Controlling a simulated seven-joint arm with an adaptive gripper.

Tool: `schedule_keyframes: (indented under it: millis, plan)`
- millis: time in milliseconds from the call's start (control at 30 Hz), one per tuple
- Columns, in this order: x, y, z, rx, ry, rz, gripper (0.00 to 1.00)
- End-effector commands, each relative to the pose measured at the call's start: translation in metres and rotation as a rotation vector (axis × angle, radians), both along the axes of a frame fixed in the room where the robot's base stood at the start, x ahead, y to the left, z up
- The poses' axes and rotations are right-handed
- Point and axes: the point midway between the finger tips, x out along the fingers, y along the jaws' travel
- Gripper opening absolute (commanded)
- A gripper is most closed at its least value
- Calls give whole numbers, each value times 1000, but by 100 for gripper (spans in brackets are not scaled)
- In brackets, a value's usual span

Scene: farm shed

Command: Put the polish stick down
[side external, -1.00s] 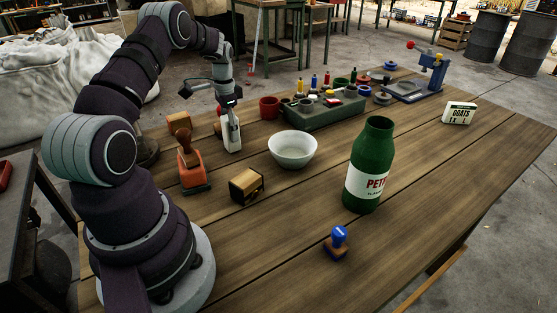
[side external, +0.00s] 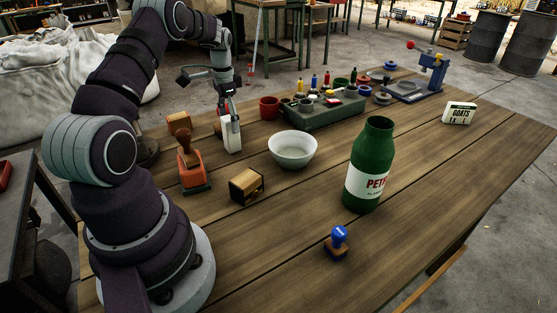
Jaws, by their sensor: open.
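The polish stick appears to be the pale upright block (side external: 231,137) standing on the wooden table, left of the white bowl. No label can be read on it. My gripper (side external: 229,112) points down at its top end, with open fingers around or just above it. I cannot tell whether a finger still touches it.
A white bowl (side external: 292,149) stands to the right, and a red pot (side external: 269,107) behind. An orange stamp (side external: 192,170) and a wooden block (side external: 246,186) are close in front. A green bottle (side external: 370,165) and blue stamp (side external: 338,242) stand farther right.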

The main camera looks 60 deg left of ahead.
Motion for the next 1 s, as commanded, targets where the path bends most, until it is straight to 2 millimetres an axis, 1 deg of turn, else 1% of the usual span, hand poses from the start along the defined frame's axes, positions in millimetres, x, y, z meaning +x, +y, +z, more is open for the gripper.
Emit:
schedule_keyframes:
  millis: [33,100,233,300,433,467,533,567,633,667,700,767,800,833,900,1000]
  plan:
    - [1,1,13,6,-5,0,65]
    - [1,1,32,6,-5,1,65]
    - [1,1,64,5,-5,-1,65]
    - [1,1,77,4,-4,0,65]
    - [0,0,92,2,-2,0,65]
    - [1,-2,95,4,-4,0,65]
    - [6,-12,106,15,-17,-5,65]
    - [9,-20,112,24,-28,-6,65]
    - [16,-48,132,50,-67,-11,65]
    - [18,-63,140,60,-87,-13,65]
    - [19,-83,151,73,-119,-12,65]
    - [15,-115,164,86,-171,-14,65]
    - [9,-136,171,92,-209,-14,65]
    - [4,-152,174,93,-239,-14,65]
    - [-14,-186,177,86,-308,-14,65]
    - [-41,-220,170,59,-396,-11,65]
